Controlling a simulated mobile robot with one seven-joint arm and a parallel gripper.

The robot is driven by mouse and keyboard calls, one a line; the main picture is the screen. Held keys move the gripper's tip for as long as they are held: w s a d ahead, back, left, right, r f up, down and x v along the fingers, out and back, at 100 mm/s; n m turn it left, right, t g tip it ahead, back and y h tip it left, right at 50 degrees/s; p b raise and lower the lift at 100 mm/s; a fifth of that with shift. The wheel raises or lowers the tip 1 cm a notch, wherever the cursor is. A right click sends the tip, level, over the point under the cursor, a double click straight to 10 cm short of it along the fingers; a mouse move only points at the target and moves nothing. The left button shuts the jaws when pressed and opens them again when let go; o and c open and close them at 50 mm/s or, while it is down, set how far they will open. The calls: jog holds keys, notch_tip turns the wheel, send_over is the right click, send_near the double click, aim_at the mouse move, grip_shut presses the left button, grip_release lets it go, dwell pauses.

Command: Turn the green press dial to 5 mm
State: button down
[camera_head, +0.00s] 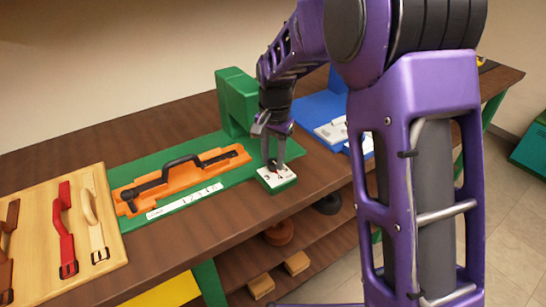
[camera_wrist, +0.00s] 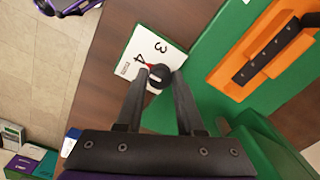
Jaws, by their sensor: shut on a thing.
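The green press (camera_head: 236,97) stands on a green base on the bench. At the base's front right corner is its dial plate (camera_head: 268,185), white on a green block, also in the wrist view (camera_wrist: 133,55). The figures 3 and 4 show there; other figures are hidden by my fingers. A dark round knob (camera_wrist: 159,77) with a red pointer sits on the plate. The pointer's tip is by the 4. My gripper (camera_head: 275,165) points down over the dial and is shut on the knob, one finger each side in the wrist view (camera_wrist: 160,80).
An orange fixture (camera_head: 205,173) holding a dark strap with a handle lies left of the dial, behind a white numbered scale (camera_head: 184,201). A wooden board (camera_head: 82,255) with straps is further left. A blue station (camera_head: 318,108) stands right. The bench's front edge is close.

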aim_at(275, 161)
dwell(0.3)
jog(key=n+p, duration=0.2)
jog(key=n, duration=0.3)
jog(key=shift+r+n, duration=0.1)
jog(key=shift+n, duration=0.3)
jog(key=n+p, duration=0.2)
jog(key=n, duration=0.3)
jog(key=shift+n, duration=0.4)
jog(key=shift+n+p, duration=0.3)
jog(key=c, duration=0.5)
grip_release()
jog(key=r, duration=0.5)
jog(key=r+p, duration=0.1)
jog(key=r, duration=0.5)
jog(key=r+p, duration=0.1)
jog(key=r, duration=0.5)
jog(key=shift+w+d+r, duration=0.15)
jog(key=shift+d, duration=0.15)
